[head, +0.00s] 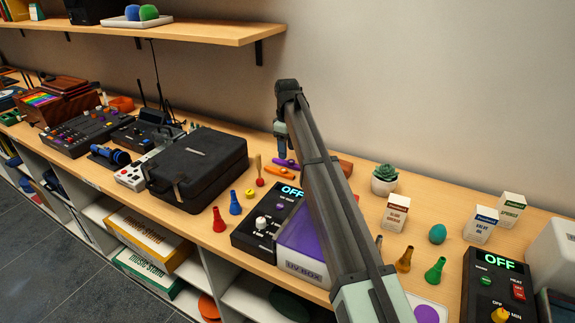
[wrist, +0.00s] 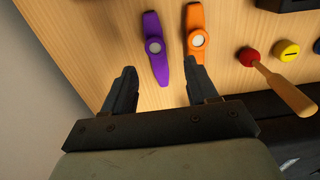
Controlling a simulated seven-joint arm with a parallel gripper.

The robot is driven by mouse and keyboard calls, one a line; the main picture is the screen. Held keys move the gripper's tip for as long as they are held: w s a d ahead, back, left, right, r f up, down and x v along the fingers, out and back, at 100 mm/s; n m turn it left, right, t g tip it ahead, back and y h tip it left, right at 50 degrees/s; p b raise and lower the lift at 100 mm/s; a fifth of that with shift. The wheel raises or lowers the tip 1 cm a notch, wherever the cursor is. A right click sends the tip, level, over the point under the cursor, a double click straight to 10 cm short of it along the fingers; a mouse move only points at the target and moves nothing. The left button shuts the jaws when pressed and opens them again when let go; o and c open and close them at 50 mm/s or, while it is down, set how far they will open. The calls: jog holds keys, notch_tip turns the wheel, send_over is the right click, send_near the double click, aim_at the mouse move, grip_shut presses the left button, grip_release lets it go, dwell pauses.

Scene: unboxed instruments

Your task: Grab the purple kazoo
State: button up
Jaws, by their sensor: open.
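The purple kazoo (wrist: 154,46) lies flat on the wooden bench and points toward my gripper in the wrist view. In the head view the purple kazoo (head: 286,163) shows beside my arm, partly hidden by my gripper. My gripper (wrist: 160,78) is open and empty; the near end of the purple kazoo lies between its fingertips in the picture. I cannot tell how high the fingers are above the bench. An orange kazoo (wrist: 196,34) lies just right of the purple one, close to the right fingertip. My gripper also shows in the head view (head: 281,151).
A mallet with a red head (wrist: 249,57) and a yellow round piece (wrist: 286,50) lie to the right. A black case (head: 200,165) stands left of my gripper. A UV box (head: 302,250) and a black OFF device (head: 268,222) are nearer. The wall is behind.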

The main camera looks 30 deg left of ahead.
aim_at(287, 163)
jog(key=shift+w+a+f, duration=0.1)
jog(key=shift+f, duration=1.25)
jog(key=shift+w+f, duration=0.1)
jog(key=shift+f, duration=1.2)
grip_shut()
